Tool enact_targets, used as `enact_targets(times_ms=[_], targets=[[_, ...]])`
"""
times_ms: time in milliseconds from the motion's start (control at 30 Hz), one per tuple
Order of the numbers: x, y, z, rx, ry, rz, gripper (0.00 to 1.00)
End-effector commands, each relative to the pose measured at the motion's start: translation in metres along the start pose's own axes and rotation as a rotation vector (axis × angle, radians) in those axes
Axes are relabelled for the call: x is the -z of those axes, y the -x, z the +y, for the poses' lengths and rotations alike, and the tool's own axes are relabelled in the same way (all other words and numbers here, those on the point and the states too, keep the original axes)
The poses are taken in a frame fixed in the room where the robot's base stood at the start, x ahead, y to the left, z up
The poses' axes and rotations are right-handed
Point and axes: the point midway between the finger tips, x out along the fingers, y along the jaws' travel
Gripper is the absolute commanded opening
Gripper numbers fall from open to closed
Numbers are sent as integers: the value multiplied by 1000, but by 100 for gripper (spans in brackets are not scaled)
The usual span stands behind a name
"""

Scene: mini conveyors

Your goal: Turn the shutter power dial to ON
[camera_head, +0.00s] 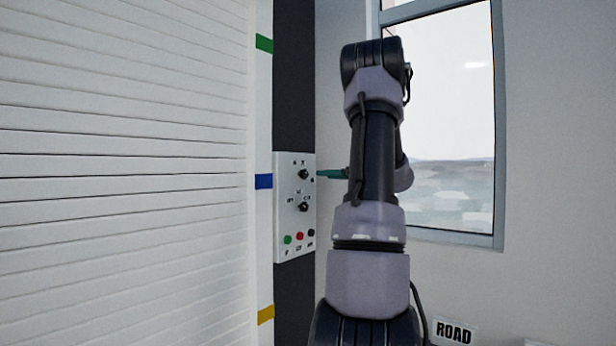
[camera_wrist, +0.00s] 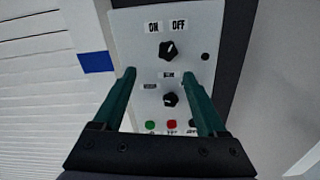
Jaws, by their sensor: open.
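A light grey control panel (camera_head: 285,222) is mounted on a dark post beside the shutter; it also fills the middle of the wrist view (camera_wrist: 135,25). Its upper black dial (camera_wrist: 167,51) has an ON label (camera_wrist: 153,27) at upper left and an OFF label (camera_wrist: 178,26) at upper right. The dial's light mark appears to point up and right, toward OFF. This dial shows in the head view too (camera_head: 303,174). My gripper (camera_wrist: 161,77) is open and empty, its green fingers spread below the upper dial in the picture. In the head view its fingers (camera_head: 331,174) point at the panel from the right.
A lower black dial (camera_wrist: 170,99) sits under the upper one, with smaller labels. Below are a green button (camera_wrist: 150,125), a red button (camera_wrist: 172,125) and a dark one. The white slatted shutter (camera_head: 120,160) stands left. A window (camera_head: 450,130) is at right.

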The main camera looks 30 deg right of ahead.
Motion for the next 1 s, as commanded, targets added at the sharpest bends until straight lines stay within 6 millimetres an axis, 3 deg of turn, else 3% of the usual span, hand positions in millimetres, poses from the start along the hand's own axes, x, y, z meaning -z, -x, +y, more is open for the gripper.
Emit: enact_targets(times_ms=[67, 167, 700, 1000], targets=[[-1, 4, -12, 17, -25, -23, 75], [-2, -2, -14, 19, -31, -31, 75], [-4, -92, -14, 16, -28, -27, 75], [-4, -103, -15, 18, -28, -27, 75]])
